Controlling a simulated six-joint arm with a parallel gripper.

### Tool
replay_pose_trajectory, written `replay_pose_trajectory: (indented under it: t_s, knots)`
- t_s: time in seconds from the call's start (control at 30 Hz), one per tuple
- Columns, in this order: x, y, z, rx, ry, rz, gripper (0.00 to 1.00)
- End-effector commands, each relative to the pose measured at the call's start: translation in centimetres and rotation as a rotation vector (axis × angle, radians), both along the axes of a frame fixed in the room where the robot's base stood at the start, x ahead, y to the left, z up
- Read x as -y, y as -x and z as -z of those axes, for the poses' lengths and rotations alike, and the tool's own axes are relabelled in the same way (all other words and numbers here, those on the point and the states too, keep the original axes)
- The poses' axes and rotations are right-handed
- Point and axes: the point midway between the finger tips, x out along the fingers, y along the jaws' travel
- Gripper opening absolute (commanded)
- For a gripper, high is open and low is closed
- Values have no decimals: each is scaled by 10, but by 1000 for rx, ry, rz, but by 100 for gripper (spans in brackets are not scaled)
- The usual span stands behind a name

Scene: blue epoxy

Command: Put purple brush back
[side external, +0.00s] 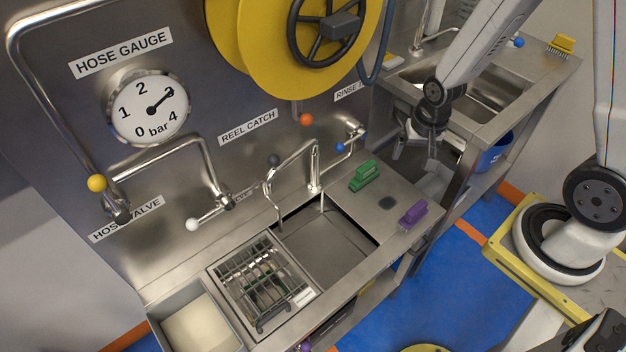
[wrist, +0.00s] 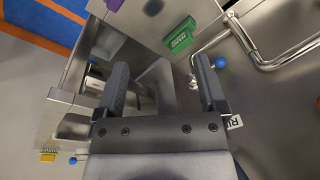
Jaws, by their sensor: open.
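The purple brush (side external: 413,214) lies on the steel counter (side external: 345,201) near its right end, bristle side unclear. Only a sliver of the purple brush (wrist: 114,4) shows at the top edge of the wrist view. My gripper (side external: 416,156) is open and empty, pointing down, above and behind the brush near the gap between the two steel benches. In the wrist view my gripper's fingers (wrist: 160,80) are spread with nothing between them. A dark oval patch (side external: 387,203) lies on the counter between the purple brush and a green brush (side external: 364,175).
The green brush also shows in the wrist view (wrist: 180,35). A sink (side external: 325,245) with a tall tap and a wire rack (side external: 262,285) lie left of the brushes. A blue-knobbed pipe (side external: 347,143) stands on the wall behind. A yellow brush (side external: 561,45) sits on the far bench.

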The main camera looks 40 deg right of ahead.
Motion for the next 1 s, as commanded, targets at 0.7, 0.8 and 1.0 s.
replay_pose_trajectory:
  t_s: [0.7, 0.8, 1.0]
  knots:
    - [-51, 23, -84, 92, 105, -692, 90]
    - [-51, 23, -84, 92, 106, -692, 90]
    - [-51, 23, -83, 92, 105, -690, 90]
